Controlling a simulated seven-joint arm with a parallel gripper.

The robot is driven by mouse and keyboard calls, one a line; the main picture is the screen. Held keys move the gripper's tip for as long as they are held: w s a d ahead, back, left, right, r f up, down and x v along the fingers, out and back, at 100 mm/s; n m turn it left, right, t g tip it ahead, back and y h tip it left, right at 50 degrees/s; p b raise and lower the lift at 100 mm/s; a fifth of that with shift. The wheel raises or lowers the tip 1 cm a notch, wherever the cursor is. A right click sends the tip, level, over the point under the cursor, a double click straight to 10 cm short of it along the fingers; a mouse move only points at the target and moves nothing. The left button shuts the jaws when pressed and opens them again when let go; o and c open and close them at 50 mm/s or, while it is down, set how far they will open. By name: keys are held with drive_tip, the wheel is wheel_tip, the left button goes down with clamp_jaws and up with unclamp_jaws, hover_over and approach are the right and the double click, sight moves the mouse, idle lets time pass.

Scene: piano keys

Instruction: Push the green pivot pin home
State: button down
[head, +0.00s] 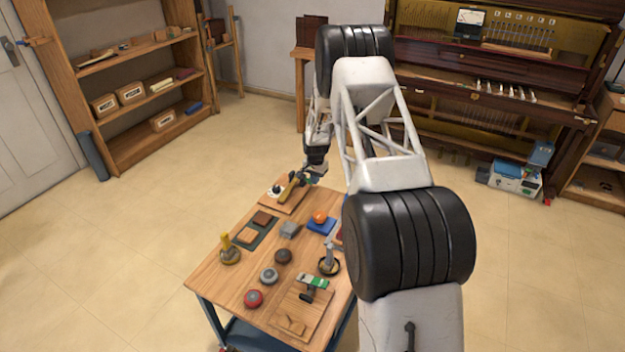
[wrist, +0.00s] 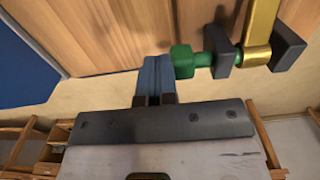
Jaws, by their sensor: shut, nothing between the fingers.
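In the wrist view, the green pivot pin (wrist: 183,62) shows a thick head, with a narrower green length between it and a dark grey bracket cheek (wrist: 223,46). A brass lever (wrist: 260,28) stands between this cheek and a second dark cheek (wrist: 287,48). My gripper (wrist: 156,65) has its blue fingers shut and empty, right beside the pin's head on the left; I cannot tell whether they touch. In the head view, my gripper (head: 314,172) is at the table's far end, by the brass lever (head: 290,187) on its wooden board (head: 283,205).
A blue surface (wrist: 22,68) shows left in the wrist view.

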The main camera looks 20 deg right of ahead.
drive_tip(key=shift+w+a, duration=0.5)
drive_tip(key=shift+s+d, duration=0.4)
drive_tip(key=shift+s, duration=0.05)
idle(0.6)
drive_tip(key=shift+r, duration=0.1)
wheel_tip(320, 180, up, 7)
idle(1.2)
idle(0.4)
